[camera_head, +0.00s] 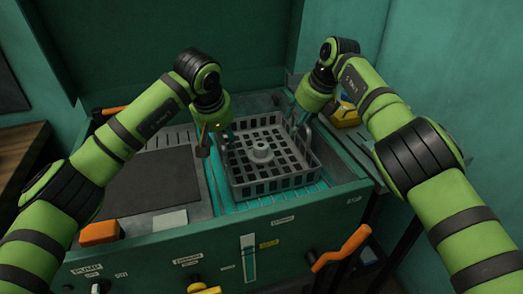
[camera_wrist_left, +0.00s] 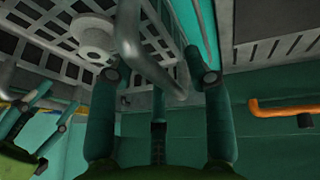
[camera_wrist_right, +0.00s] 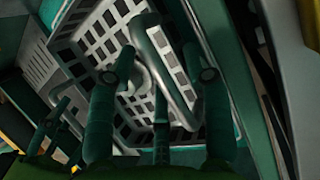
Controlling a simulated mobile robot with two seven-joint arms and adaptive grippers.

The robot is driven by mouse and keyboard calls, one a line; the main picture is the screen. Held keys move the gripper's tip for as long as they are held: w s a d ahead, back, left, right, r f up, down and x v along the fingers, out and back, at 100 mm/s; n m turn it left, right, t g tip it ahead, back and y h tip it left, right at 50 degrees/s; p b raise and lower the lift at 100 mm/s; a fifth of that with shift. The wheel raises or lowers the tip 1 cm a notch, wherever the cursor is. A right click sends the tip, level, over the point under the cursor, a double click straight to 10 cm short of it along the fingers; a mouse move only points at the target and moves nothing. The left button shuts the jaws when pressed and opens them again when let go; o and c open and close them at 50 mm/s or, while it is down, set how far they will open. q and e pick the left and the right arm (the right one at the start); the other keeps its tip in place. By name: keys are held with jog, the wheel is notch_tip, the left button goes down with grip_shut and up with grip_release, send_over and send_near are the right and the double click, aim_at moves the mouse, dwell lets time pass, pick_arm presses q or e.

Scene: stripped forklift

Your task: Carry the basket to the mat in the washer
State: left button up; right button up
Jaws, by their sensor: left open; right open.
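The grey basket (camera_head: 238,187) sits in the right bay of the washer (camera_head: 180,250), over a bright teal surface, with a round hub and part inside it. The dark mat (camera_head: 153,182) lies bare in the left bay. My left gripper (camera_head: 224,137) is open at the basket's left handle; in the left wrist view the grey handle bar (camera_wrist_left: 150,62) runs between its fingers. My right gripper (camera_head: 302,118) is open at the right handle; in the right wrist view that handle (camera_wrist_right: 172,78) shows between its fingers. I cannot tell whether the fingers touch the handles.
A slotted metal strip (camera_head: 165,138) lies behind the mat. An orange block (camera_head: 99,233) sits at the front left corner and an orange lever (camera_head: 342,248) sticks out in front. A raised teal lid stands behind. A yellow item (camera_head: 347,114) is beyond my right gripper.

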pick_arm(q)
grip_shut()
pick_arm(e)
grip_shut()
pick_arm(q)
jog(key=shift+r, duration=0.25)
pick_arm(e)
jog(key=shift+r, duration=0.2)
